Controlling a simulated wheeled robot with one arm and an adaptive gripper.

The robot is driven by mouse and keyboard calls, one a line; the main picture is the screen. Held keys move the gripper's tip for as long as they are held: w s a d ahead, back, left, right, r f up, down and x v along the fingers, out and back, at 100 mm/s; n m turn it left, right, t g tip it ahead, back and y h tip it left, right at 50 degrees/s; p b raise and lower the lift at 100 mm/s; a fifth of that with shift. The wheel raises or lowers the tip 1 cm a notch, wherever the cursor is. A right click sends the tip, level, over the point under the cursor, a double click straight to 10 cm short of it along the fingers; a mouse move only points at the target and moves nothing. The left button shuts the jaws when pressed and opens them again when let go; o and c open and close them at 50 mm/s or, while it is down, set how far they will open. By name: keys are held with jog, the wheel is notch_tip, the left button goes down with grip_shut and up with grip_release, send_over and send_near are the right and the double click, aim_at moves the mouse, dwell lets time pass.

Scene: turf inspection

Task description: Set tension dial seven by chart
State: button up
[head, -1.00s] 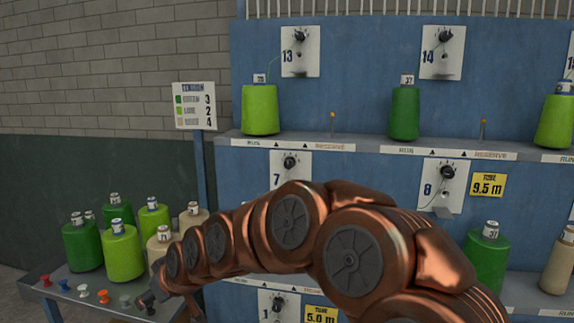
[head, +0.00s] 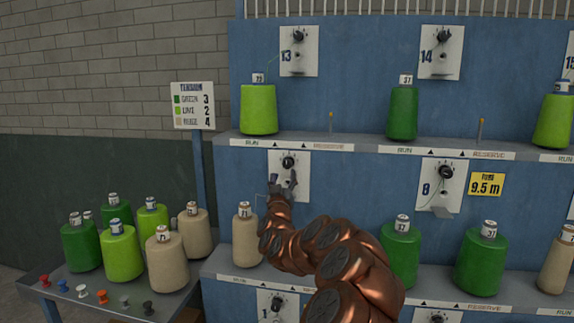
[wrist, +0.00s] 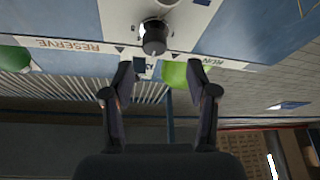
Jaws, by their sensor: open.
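The black tension dial (head: 288,161) sits on a white plate on the blue frame, and its number is hidden behind my gripper. My gripper (head: 283,181) is open, with its fingers just below the dial in the head view. In the wrist view the dial's knob (wrist: 155,37) is beyond the open fingertips (wrist: 160,70), apart from them. The tension chart (head: 193,106) on a post reads green 3, lime 2, beige 4. A beige cone (head: 245,240) stands on the shelf below and left of the dial. The dial's setting is too small to read.
Dials 13 (head: 299,37), 14 (head: 442,40) and 8 (head: 446,172) are nearby. A ledge (head: 365,146) with lime and green cones runs above the dial. Green cones (head: 401,255) stand right of my arm. A table (head: 185,290) at left holds several cones and small coloured pegs.

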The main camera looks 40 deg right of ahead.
aim_at(287, 166)
jog(key=shift+h, duration=0.3)
jog(key=shift+s+d+p+x, duration=0.1)
jog(key=shift+p+x, duration=0.5)
jog(key=shift+x, duration=1.35)
jog(key=shift+s+d+p+x, duration=0.15)
jog(key=shift+p+x, duration=0.45)
jog(key=shift+x, duration=1.35)
jog(key=shift+w, duration=0.1)
jog(key=shift+f, duration=0.1)
grip_shut()
